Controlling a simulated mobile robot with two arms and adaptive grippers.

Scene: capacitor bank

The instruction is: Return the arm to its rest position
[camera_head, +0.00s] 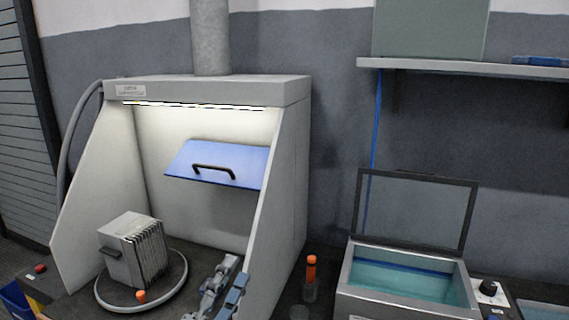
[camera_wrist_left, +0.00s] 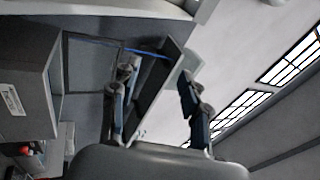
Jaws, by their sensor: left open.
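My left gripper (camera_head: 222,288) shows at the bottom of the head view, in front of the right side wall of the fume hood. In the left wrist view its two fingers (camera_wrist_left: 158,95) stand apart with nothing between them. A grey finned block with a black handle, the capacitor bank (camera_head: 132,250), sits on a round turntable (camera_head: 178,283) inside the hood, left of the gripper and apart from it. My right gripper shows in neither view.
The hood (camera_head: 210,88) has a blue panel with a black handle (camera_head: 220,163) at its back. Right of it stand an orange-topped tool (camera_head: 311,270) and an open-lidded bath of teal liquid (camera_head: 405,280). A shelf (camera_head: 460,68) hangs above. An orange knob (camera_head: 141,296) is at the turntable's front.

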